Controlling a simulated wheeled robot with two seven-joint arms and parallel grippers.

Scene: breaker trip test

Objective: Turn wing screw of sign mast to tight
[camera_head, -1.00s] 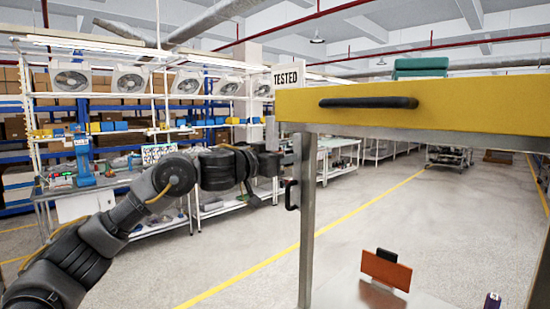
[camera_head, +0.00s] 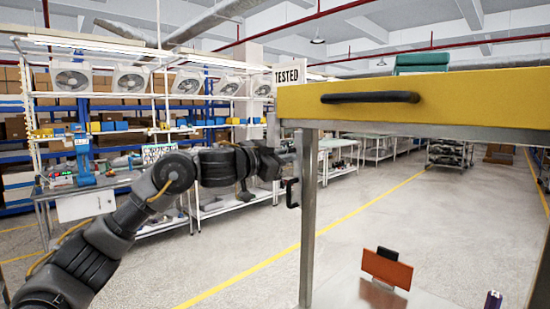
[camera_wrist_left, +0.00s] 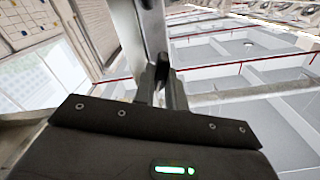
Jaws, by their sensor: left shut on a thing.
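The white sign reading TESTED (camera_head: 289,74) stands upright at the left end of a yellow-topped cart. Its grey mast (camera_head: 272,132) runs down beside the cart's corner post. My left gripper (camera_head: 287,159) reaches in from the left at the mast. In the left wrist view, the fingers (camera_wrist_left: 162,95) are shut on a small dark piece, apparently the wing screw (camera_wrist_left: 162,72), against the grey metal mast (camera_wrist_left: 152,28). The screw is hidden behind my gripper in the head view, and its angle is hard to tell. My right gripper is not in view.
The cart's yellow top (camera_head: 450,100) has a black handle (camera_head: 370,97) on its front. A green item (camera_head: 421,63) lies on top. An orange plate (camera_head: 387,269) stands on the lower shelf. A black hook-like handle (camera_head: 291,193) sits just below my left gripper.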

